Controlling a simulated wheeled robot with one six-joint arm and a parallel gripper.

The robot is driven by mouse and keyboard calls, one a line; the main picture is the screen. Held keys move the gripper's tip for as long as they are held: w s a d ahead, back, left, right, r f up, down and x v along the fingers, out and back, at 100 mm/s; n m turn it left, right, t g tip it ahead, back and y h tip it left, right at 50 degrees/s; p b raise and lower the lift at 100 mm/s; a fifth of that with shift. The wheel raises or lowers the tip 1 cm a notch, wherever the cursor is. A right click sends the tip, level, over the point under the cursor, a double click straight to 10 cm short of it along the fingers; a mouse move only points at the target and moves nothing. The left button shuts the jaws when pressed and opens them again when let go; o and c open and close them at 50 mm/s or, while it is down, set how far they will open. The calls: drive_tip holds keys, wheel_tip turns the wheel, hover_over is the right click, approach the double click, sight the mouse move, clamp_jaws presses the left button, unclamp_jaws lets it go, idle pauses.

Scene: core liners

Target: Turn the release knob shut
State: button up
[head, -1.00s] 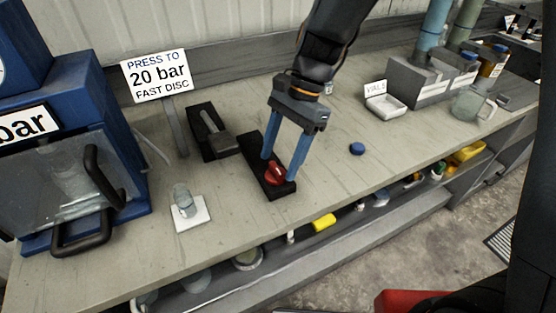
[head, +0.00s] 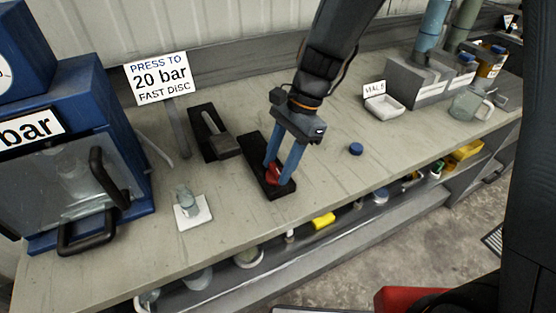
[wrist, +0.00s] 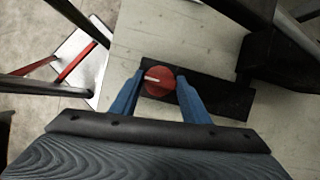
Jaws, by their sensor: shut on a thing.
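The red release knob (head: 273,175) sits on the front end of a black base plate (head: 256,153) on the bench. My gripper (head: 276,178) reaches down over it with two blue fingers. The fingers are shut on the knob, one on each side. In the wrist view the knob (wrist: 159,82) is round and red, with a pale line pointing left, and it lies between the tips of my gripper (wrist: 160,90). In the head view the fingers hide part of the knob.
A black block with a slotted lever (head: 215,135) stands left of the base plate. A small glass vial on a white pad (head: 193,212) is front left, beside a blue press (head: 75,150). A blue cap (head: 356,149) lies to the right, with clear bench around it.

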drive_tip(key=shift+m+y+p, duration=0.3)
drive_tip(key=shift+m+p, duration=0.1)
drive_tip(key=shift+m, duration=0.5)
drive_tip(key=o, duration=1)
drive_tip(key=shift+o, duration=0.2)
drive_tip(key=shift+t, duration=0.3)
drive_tip(key=shift+r, duration=0.1)
drive_tip(key=b+v, duration=0.1)
drive_tip(key=v, duration=0.6)
drive_tip(key=shift+r, duration=0.3)
drive_tip(key=shift+w+d, duration=0.1)
